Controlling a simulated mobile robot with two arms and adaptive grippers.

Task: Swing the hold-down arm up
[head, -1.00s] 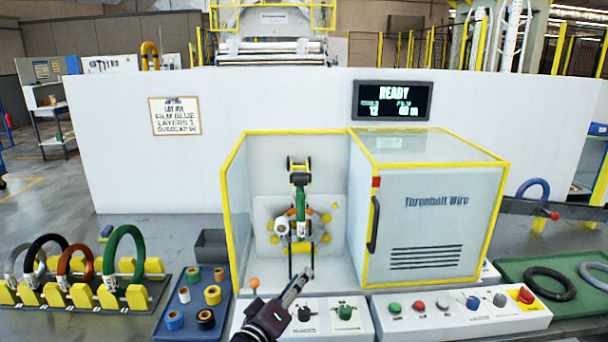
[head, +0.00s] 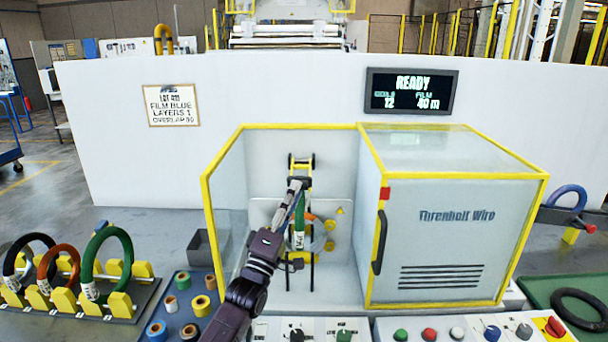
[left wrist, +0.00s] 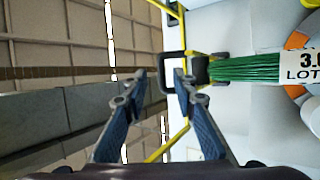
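The hold-down arm (head: 301,169), yellow and black, stands in the open bay of the wrapping machine, above a green coil (head: 299,212) with a white label. My left gripper (head: 297,184) reaches into the bay at the arm's black end and partly covers it. In the left wrist view my left gripper (left wrist: 161,76) has its two fingers apart. A black loop-shaped part of the arm (left wrist: 170,54) shows by the right fingertip; I cannot tell whether they touch. The green coil (left wrist: 245,69) is right of it. My right gripper is not in view.
The yellow-framed bay wall (head: 226,205) is left of my arm, and the closed cabinet (head: 455,240) is to the right. A button panel (head: 455,330) runs along the front. A coil rack (head: 75,300) and a tray of tape rolls (head: 182,310) stand at left.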

